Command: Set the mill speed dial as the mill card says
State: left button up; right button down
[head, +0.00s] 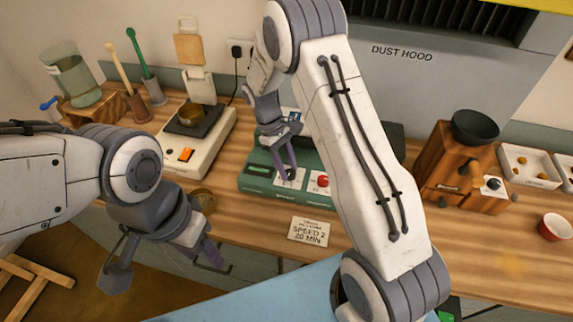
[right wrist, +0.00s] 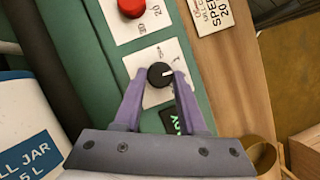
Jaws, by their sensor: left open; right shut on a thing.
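The green mill base (head: 253,182) stands on the bench in the head view. Its black speed dial (right wrist: 160,75) sits on a white scale plate (right wrist: 153,96); the dial's pale pointer mark points right in the right wrist view, and the scale figures are too small to read. My right gripper (head: 287,168) is shut on the dial, one purple finger on each side. The mill card (head: 311,231) lies in front of the mill and reads "SPEED 2, 20 MIN"; part of it shows in the right wrist view (right wrist: 212,14). My left gripper (head: 210,254) is open and empty at the bench's front edge.
A white scale (head: 194,148) stands left of the mill, and a wooden grinder (head: 452,172) stands right. A white jar (right wrist: 25,125) labelled "LL JAR" is close to my right gripper.

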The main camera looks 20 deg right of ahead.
jog(key=shift+w+d+m+y, duration=0.15)
jog(key=shift+m+y, duration=0.45)
jog(key=shift+m, duration=1.1)
jog(key=shift+p, duration=0.3)
jog(key=shift+c, duration=2.4)
grip_release()
jog(key=d+b+v, duration=0.1)
jog(key=b+v, duration=0.1)
jog(key=v, duration=0.8)
jog(key=shift+w+a+r, duration=0.2)
jog(key=shift+w+a, duration=0.05)
jog(key=shift+a, duration=0.2)
